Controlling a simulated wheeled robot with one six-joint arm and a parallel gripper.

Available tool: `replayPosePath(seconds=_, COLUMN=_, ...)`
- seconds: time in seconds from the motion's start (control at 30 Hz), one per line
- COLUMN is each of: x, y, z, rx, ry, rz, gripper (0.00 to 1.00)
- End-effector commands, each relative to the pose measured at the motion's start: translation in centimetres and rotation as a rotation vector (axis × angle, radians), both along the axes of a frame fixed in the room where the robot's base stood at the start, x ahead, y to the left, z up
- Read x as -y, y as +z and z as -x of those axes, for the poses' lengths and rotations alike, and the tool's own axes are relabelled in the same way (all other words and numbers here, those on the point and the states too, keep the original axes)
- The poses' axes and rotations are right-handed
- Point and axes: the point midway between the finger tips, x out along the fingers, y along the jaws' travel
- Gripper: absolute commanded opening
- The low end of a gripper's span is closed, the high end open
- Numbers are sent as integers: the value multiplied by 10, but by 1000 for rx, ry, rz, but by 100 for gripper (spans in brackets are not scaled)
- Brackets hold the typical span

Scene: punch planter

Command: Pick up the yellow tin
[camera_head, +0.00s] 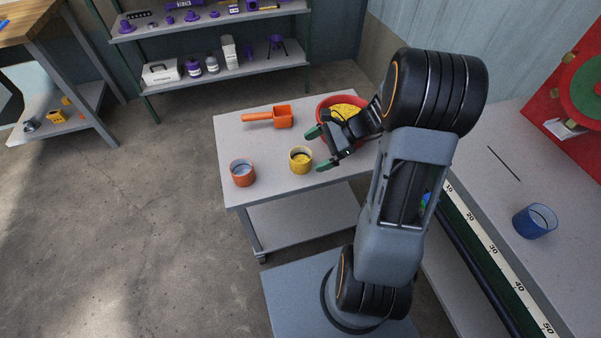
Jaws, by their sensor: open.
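The yellow tin (301,161) stands upright on the small grey table (275,198), near its front middle. My gripper (317,149) is open and empty, just to the right of the tin, with one green-tipped finger towards the back and the other towards the front. The fingers point left towards the tin. I cannot tell whether the front fingertip touches it. No part of the tin is clearly hidden.
An orange tin (242,173) stands left of the yellow tin. An orange scoop (272,117) lies behind. A red bowl (323,104) with yellow contents sits behind my gripper, partly hidden by my arm. A blue tin (535,221) stands on the right-hand bench (490,200).

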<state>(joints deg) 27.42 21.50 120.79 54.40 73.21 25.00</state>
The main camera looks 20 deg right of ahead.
Motion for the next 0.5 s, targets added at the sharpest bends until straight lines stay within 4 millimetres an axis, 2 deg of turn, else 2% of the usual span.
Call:
replayPosePath(seconds=0.03, x=9, y=-25, z=-7, rx=-41, ry=-72, rz=-64, gripper=100)
replayPosePath(seconds=0.1, x=18, y=-38, z=-16, rx=-77, ry=-150, rz=-132, gripper=100)
replayPosePath(seconds=0.3, x=30, y=-59, z=-29, rx=-126, ry=-261, rz=-237, gripper=100)
replayPosePath(seconds=0.5, x=17, y=-67, z=-36, rx=-135, ry=-277, rz=-255, gripper=100)
